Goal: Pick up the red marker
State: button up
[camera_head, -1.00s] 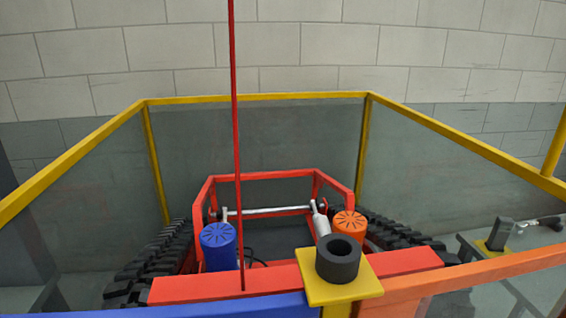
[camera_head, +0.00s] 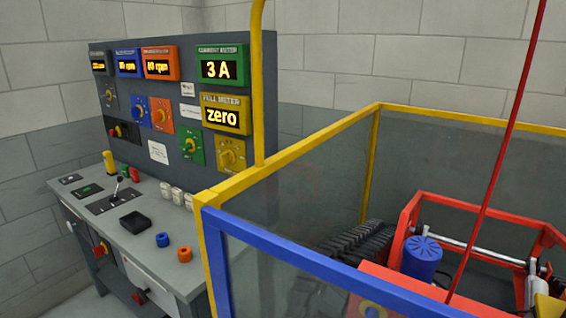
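I cannot identify a red marker for certain. A small upright red cylinder (camera_head: 134,174) stands on the control bench at the left, beside a small green one (camera_head: 124,170) and a taller yellow one (camera_head: 109,163). They are too small to tell whether they are markers or fixed controls. A long thin red rod (camera_head: 497,150) rises from the red tracked carrier (camera_head: 405,290) at the right. My gripper is not in view.
The bench (camera_head: 160,266) carries a black tray (camera_head: 134,221), a blue ring (camera_head: 162,240) and an orange ring (camera_head: 185,254). A panel of meters and knobs (camera_head: 180,90) stands behind. A yellow-and-blue framed transparent barrier (camera_head: 290,175) separates the bench from the carrier.

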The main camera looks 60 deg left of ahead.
aim_at(133, 172)
jog(key=u, duration=3)
jog(key=k, duration=0.95)
jog(key=i, duration=0.95)
jog(key=u, duration=0.95)
